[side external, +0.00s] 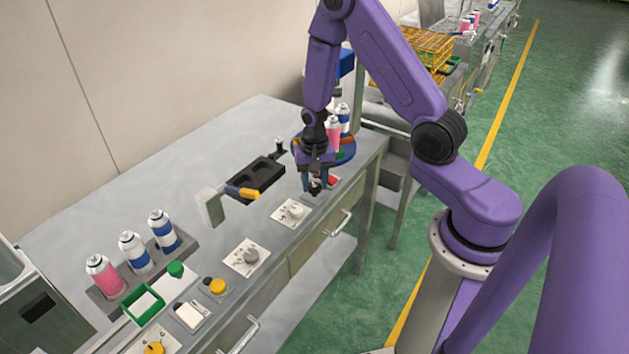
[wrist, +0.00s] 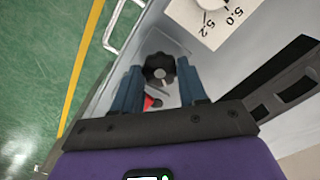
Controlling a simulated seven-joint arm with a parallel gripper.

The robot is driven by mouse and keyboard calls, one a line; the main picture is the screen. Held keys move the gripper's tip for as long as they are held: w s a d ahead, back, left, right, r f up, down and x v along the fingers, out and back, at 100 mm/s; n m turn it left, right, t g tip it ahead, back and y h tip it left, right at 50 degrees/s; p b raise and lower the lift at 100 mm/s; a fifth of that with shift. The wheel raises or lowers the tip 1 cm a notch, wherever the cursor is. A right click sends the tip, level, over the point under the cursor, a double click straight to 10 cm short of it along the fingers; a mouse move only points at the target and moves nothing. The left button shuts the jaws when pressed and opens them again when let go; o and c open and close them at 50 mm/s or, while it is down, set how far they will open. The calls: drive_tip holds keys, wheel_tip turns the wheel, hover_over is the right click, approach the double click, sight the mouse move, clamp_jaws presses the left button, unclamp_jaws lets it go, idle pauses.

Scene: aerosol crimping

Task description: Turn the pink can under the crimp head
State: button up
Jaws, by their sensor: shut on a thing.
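My gripper (side external: 315,186) points down near the far right end of the bench. In the wrist view its two blue fingers (wrist: 161,80) sit on either side of a black lobed knob (wrist: 159,66), shut on it. A pink can (side external: 333,132) with a light top stands behind my gripper, partly hidden by my wrist. A blue and white can (side external: 343,114) stands beside it. Both are at a blue round holder (side external: 347,153), also partly hidden. I cannot make out the crimp head or which can is under it. No can shows in the wrist view.
A small red part (wrist: 150,102) lies close to the knob. A dial plate (side external: 293,212) and a black fixture (side external: 257,174) with a yellow-tipped part (side external: 242,193) are to the left. A rack (side external: 110,300) holds a pink can (side external: 105,276) and two blue-banded cans. Drawer handles line the bench front.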

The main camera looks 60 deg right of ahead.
sight(315, 186)
drive_tip(key=n, duration=0.6)
drive_tip(key=shift+n, duration=0.3)
drive_tip(key=n, duration=1.2)
drive_tip(key=shift+n, duration=0.3)
drive_tip(key=n, duration=0.5)
drive_tip(key=shift+n, duration=0.3)
drive_tip(key=o, duration=1.1)
drive_tip(key=shift+c, duration=0.2)
wheel_tip(315, 186, up, 18)
drive_tip(key=shift+f, duration=0.25)
